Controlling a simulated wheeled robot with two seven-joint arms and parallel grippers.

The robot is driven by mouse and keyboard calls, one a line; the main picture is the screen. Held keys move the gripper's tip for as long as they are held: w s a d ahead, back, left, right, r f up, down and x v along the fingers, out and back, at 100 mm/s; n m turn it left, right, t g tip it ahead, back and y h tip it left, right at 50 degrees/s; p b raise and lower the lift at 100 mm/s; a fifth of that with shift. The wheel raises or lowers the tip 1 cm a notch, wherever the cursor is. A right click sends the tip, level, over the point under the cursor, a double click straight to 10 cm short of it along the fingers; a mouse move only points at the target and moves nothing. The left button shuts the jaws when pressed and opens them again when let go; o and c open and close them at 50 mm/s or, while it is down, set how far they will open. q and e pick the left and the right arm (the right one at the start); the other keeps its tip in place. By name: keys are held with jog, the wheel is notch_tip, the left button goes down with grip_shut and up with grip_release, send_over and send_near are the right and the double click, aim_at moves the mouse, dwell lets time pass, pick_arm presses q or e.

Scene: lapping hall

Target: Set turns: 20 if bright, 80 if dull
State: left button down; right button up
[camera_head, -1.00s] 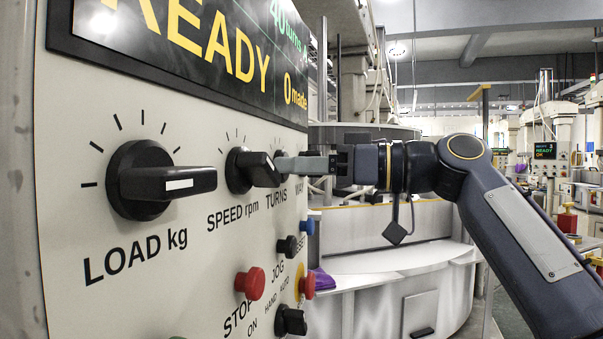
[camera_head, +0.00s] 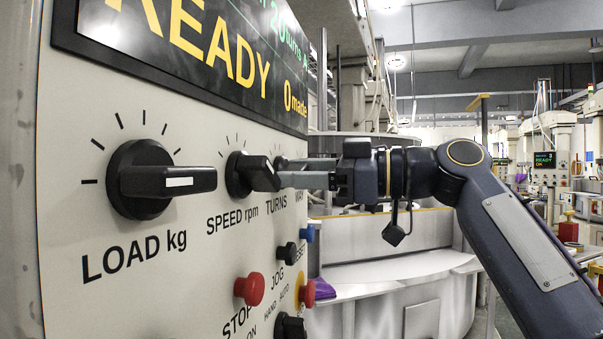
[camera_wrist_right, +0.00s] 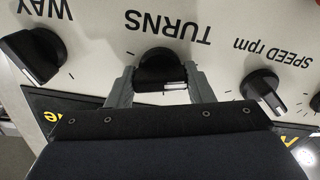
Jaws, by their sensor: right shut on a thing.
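The black TURNS knob (camera_wrist_right: 160,72) with a white pointer line sits between the two grey fingers of my right gripper (camera_wrist_right: 160,84) in the right wrist view. The fingers are shut on it from both sides. In the head view my right gripper (camera_head: 291,172) reaches the panel from the right, and its fingers and the SPEED knob hide most of the TURNS knob. The display (camera_head: 215,45) shows READY in yellow and a green line, cut off at the top, reading "20turns". No bright or dull part can be made out. My left gripper is not in view.
The LOAD knob (camera_head: 150,180) and SPEED knob (camera_head: 250,173) stick out left of my gripper. Below are a red STOP button (camera_head: 250,288), further buttons and a HAND/AUTO switch (camera_head: 291,328). The WAY knob (camera_wrist_right: 33,56) flanks TURNS in the wrist view.

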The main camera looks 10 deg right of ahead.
jog(key=shift+f, duration=0.1)
jog(key=o, duration=1)
jog(key=b+v, duration=0.1)
jog(key=v, duration=0.6)
jog(key=shift+s+d, duration=0.2)
jog(key=shift+d, duration=0.15)
